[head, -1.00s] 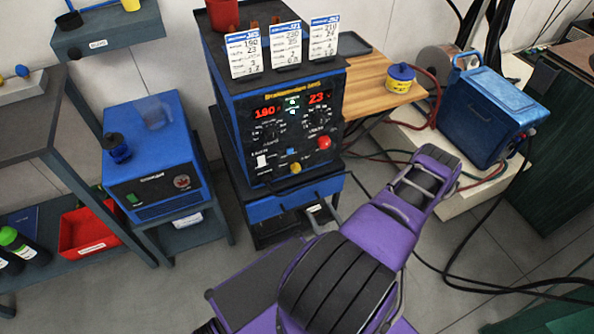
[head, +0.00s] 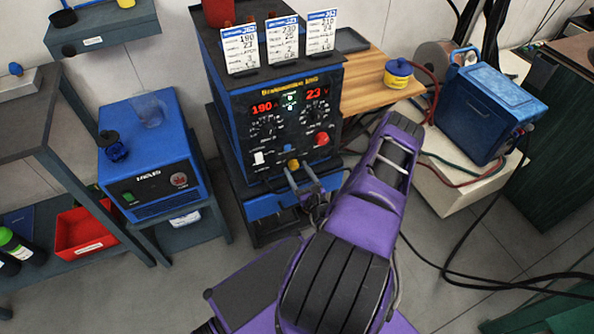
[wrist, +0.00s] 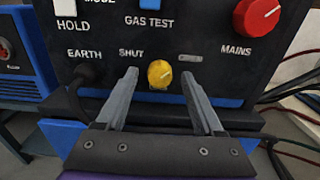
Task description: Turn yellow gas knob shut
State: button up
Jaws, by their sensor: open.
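The yellow gas knob (wrist: 160,74) is low on the black front panel of the welding machine, right of the word SHUT. It also shows in the head view (head: 293,163). My gripper (wrist: 160,76) is open in the wrist view, with one grey finger on each side of the knob and gaps between. In the head view my gripper (head: 300,166) reaches the lower panel from the front. I cannot tell whether the fingertips touch the panel.
A red mains knob (wrist: 257,16) is up and right of the yellow knob. A blue switch (wrist: 156,4) is above it. A cable plugs in at the EARTH socket (wrist: 88,73) on the left. A blue box (head: 150,150) stands left of the welder.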

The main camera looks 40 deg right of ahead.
jog(key=shift+w, duration=0.35)
grip_shut()
